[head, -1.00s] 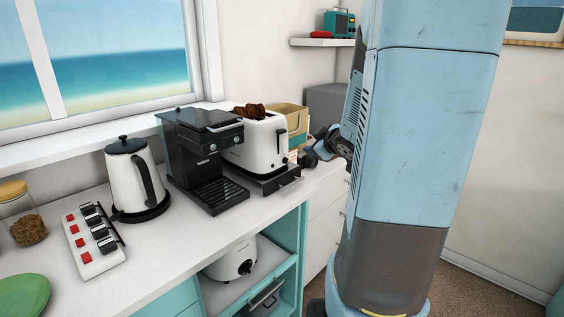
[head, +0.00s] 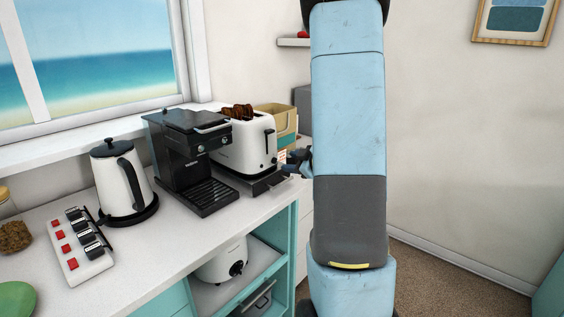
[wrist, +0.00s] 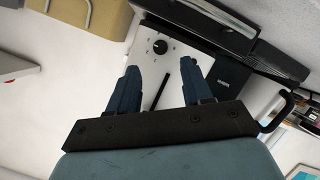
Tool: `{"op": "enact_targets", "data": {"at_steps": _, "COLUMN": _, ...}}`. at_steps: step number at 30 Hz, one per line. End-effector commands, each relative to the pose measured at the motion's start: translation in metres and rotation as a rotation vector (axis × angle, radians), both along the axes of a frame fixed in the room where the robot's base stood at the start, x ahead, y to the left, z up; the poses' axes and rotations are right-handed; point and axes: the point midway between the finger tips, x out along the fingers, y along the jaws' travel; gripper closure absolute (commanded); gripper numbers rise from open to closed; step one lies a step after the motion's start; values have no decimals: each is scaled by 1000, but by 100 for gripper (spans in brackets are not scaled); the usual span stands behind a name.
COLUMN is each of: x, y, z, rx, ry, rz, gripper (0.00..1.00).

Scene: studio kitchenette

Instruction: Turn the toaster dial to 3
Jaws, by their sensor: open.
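The white toaster (head: 250,145) stands on the counter with dark toast in its top slots. Its end panel fills the middle of the wrist view (wrist: 178,62), seen at a slant. The round black dial (wrist: 160,47) is on that panel, with small marks around it too fine to read. A dark lever slot shows below it in the wrist view. My gripper (wrist: 160,69) is open and empty, with its two blue fingers apart in front of the panel and the dial just beyond the fingertips. In the head view my gripper (head: 301,161) is right of the toaster, partly hidden by my arm.
A black coffee machine (head: 185,160) stands close to the left of the toaster. A kettle (head: 122,185) and a switch strip (head: 80,245) are further left. A tan box (head: 282,122) is behind the toaster. A white pot (head: 222,262) sits on the shelf below.

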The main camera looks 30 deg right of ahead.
Motion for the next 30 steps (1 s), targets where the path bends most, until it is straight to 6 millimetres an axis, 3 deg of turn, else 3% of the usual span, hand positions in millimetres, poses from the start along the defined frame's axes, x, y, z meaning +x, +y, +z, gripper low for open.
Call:
{"op": "enact_targets", "data": {"at_steps": 6, "x": 35, "y": 9, "z": -12, "rx": 1, "ry": 0, "rz": 2, "gripper": 51}}
{"op": "enact_targets", "data": {"at_steps": 12, "x": 56, "y": 13, "z": -19, "rx": -1, "ry": 0, "rz": 1, "gripper": 51}}
{"op": "enact_targets", "data": {"at_steps": 25, "x": 63, "y": 14, "z": -22, "rx": 0, "ry": -1, "rz": -2, "gripper": 51}}
{"op": "enact_targets", "data": {"at_steps": 30, "x": 63, "y": 14, "z": -22, "rx": -1, "ry": 0, "rz": -2, "gripper": 65}}
